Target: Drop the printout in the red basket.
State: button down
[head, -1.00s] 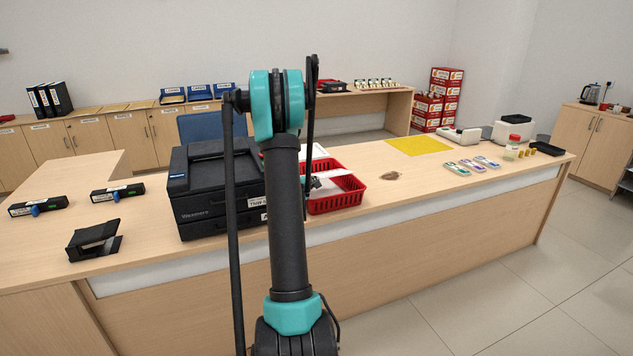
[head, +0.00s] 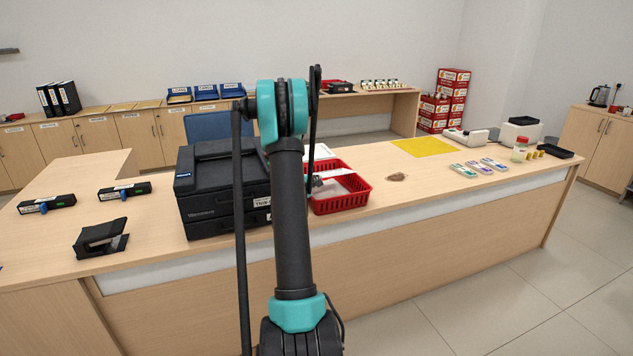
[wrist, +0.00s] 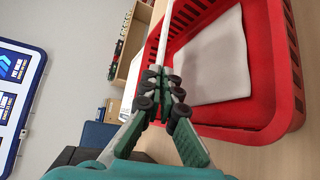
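The red basket (head: 341,207) stands on the counter just right of the printer; in the wrist view its red wall (wrist: 285,60) fills the right side. A thin white sheet, the printout (head: 337,174), is held over the basket's left part. It appears edge-on as a narrow strip in the wrist view (wrist: 164,35). My gripper (head: 316,182) is at the basket's left rim, shut on the sheet's near edge; its fingertips (wrist: 163,78) meet there in the wrist view. Another pale sheet (wrist: 210,60) lies inside the basket. My arm partly hides the area left of the basket.
The black printer (head: 215,195) stands close left of the basket. A brown patch (head: 397,177) lies on the counter to the right, with a yellow mat (head: 424,147) beyond. A black stapler-like device (head: 101,238) is at the left. The counter right of the basket is mostly clear.

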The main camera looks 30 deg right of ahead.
jog(key=c, duration=2.2)
grip_release()
jog(key=o, duration=0.6)
jog(key=shift+c, duration=0.2)
notch_tip(320, 180, up, 10)
